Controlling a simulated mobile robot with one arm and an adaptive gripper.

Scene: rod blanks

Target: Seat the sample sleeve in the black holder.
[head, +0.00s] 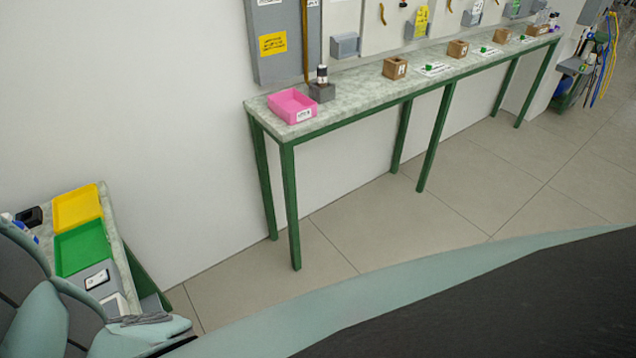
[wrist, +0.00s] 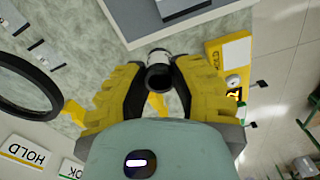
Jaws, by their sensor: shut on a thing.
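In the wrist view my gripper (wrist: 160,68) has its yellow fingers shut on a short tube, the sample sleeve (wrist: 158,77). It has a dark open end and a pale band. It is held above a mottled grey-green worktop. I cannot tell how far above. In the head view a small black block (head: 32,217), possibly the black holder, sits beside the yellow tray on the small left table, partly hidden. In the wrist view a large black ring (wrist: 50,92) lies at the left; I cannot tell what it belongs to. My gripper does not show clearly in the head view.
The yellow tray (head: 78,209) and green tray (head: 80,248) lie on the left table. A pink tray (head: 293,106) and a grey block (head: 322,92) with a bottle stand on the long bench. A grey-white box (wrist: 165,18) and a HOLD card (wrist: 24,150) show in the wrist view.

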